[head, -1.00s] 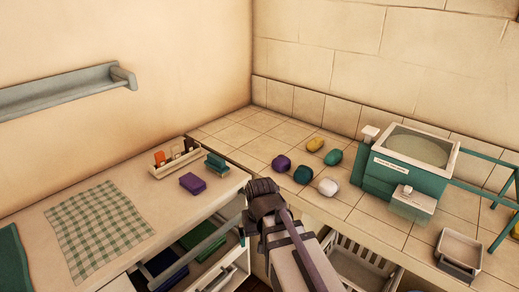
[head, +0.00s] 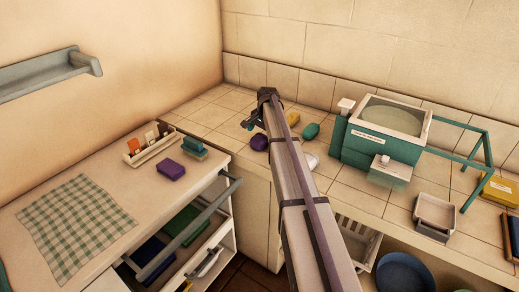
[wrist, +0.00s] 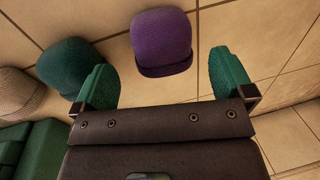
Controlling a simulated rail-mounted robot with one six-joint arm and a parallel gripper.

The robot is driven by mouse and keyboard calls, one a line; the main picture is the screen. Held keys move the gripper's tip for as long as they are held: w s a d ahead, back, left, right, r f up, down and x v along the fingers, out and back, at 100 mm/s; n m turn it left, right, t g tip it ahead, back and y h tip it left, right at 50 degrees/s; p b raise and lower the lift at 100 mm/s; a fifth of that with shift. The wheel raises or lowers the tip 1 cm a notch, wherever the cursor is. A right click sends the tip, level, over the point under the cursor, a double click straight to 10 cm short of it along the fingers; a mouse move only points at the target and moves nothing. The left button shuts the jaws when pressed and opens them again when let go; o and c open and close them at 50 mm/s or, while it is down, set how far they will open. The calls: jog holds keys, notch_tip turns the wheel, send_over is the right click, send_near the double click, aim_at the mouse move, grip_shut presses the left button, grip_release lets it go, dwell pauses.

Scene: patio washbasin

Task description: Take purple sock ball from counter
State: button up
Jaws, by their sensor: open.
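The purple sock ball (head: 260,142) rests on the tiled counter, just left of my arm in the head view. In the wrist view the purple sock ball (wrist: 161,42) lies ahead of the gap between my fingers, closer to the top edge. My gripper (wrist: 165,82) has its two green fingers spread apart with nothing between them. In the head view my gripper (head: 250,123) is above the counter near the purple ball. A dark green sock ball (wrist: 74,66) sits beside the left finger in the wrist view.
A beige ball (wrist: 18,92) lies further left in the wrist view. A green washbasin (head: 385,140) stands to the right. An open drawer (head: 190,235) is at lower left.

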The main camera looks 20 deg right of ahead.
aim_at(260, 137)
jog(key=f+b, duration=0.2)
jog(key=w+f+b, duration=0.1)
jog(key=f+b, duration=0.2)
jog(key=shift+f, duration=0.1)
jog(key=shift+a+r, duration=0.1)
jog(key=shift+r, duration=0.15)
jog(key=c, duration=1)
notch_tip(260, 137, up, 10)
jog(key=p, duration=1)
jog(key=shift+r, duration=0.15)
